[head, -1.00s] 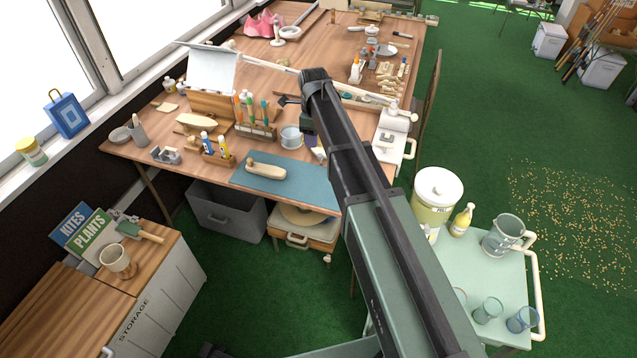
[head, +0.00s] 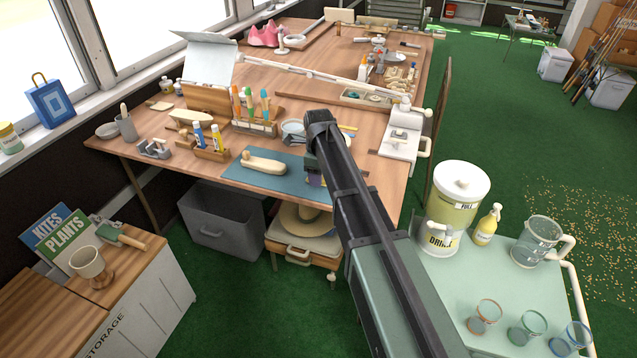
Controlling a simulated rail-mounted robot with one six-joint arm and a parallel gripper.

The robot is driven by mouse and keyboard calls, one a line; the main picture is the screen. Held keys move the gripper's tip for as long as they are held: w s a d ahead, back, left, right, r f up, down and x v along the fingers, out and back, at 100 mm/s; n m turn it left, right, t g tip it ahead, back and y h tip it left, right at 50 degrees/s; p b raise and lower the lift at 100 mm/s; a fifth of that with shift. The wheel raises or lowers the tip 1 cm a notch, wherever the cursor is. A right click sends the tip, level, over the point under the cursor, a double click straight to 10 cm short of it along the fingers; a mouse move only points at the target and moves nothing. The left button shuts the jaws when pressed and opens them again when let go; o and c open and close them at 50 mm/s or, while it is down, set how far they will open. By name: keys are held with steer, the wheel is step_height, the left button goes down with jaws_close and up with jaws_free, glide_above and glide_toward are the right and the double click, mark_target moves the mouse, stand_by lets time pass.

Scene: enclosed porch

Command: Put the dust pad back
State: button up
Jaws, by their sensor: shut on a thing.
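My arm reaches over the workbench (head: 375,80), and its dark end is above the right part of the blue mat (head: 225,171). My gripper (head: 314,166) is mostly hidden behind the wrist and forearm. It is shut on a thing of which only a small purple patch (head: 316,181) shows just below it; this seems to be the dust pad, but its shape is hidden. I cannot tell whether it touches the mat. A pale wooden shape (head: 263,163) lies on the mat, left of my gripper.
Glue bottles in a wooden holder (head: 212,152), a rack of upright coloured tools (head: 255,126) and a bowl (head: 292,131) stand near the gripper. A white-handled device (head: 402,138) is at the bench's right edge. A drinks cart (head: 480,280) stands right of my arm.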

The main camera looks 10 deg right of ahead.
steer(key=shift+f, duration=0.1)
steer(key=o, duration=0.8)
steer(key=shift+o, duration=0.2)
step_height(320, 180, up, 13)
steer(key=p, duration=1.2)
steer(key=s+n, duration=2.4)
steer(key=s, duration=0.2)
steer(key=shift+s+f, duration=0.15)
steer(key=shift+f, duration=0.1)
